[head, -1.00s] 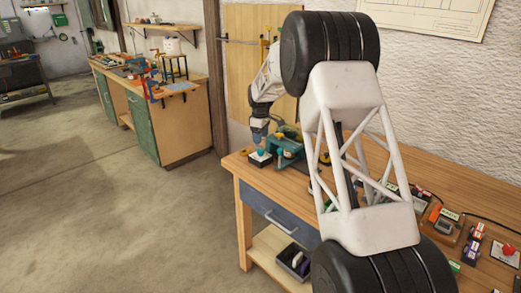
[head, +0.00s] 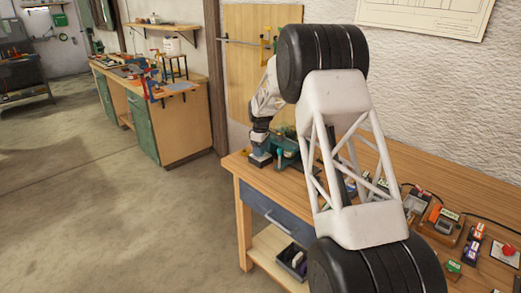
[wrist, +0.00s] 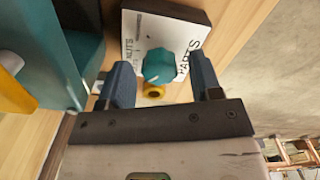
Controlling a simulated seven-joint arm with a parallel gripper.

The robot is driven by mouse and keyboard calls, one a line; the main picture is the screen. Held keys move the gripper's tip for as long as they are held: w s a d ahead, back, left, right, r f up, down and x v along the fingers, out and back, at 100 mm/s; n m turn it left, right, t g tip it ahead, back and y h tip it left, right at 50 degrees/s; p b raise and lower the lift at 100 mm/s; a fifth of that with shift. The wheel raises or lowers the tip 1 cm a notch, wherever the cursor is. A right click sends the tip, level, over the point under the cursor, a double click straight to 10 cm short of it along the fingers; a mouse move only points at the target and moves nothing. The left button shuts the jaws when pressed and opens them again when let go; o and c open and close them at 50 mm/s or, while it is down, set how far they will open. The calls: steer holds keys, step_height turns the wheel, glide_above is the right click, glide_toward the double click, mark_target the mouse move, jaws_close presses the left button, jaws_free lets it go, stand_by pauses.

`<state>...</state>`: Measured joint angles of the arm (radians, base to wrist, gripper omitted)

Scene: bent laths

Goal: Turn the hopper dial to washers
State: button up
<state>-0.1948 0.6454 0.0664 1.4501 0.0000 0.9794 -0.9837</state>
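In the wrist view, the hopper dial is a teal knob (wrist: 158,66) on a white plate (wrist: 140,28) with a dark edge. Lettering that looks like NUTS shows left of the knob, and a word ending in ARTS shows on the right. I cannot read a washers label. My gripper (wrist: 160,74) is open, with one dark blue finger on each side of the knob and visible gaps between. In the head view, the dial is hidden behind my arm's end, and its box (head: 258,160) shows at the bench's far left corner.
A teal machine (wrist: 85,52) with a yellow part stands close left of my gripper in the wrist view. The wooden workbench (head: 241,180) carries several small devices on its right. A red button box (head: 505,252) sits near the right edge.

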steer(key=c, duration=0.8)
steer(key=shift+c, duration=0.2)
steer(key=shift+m, duration=0.5)
steer(key=m, duration=0.8)
steer(key=shift+m, duration=0.4)
steer(key=m, duration=1)
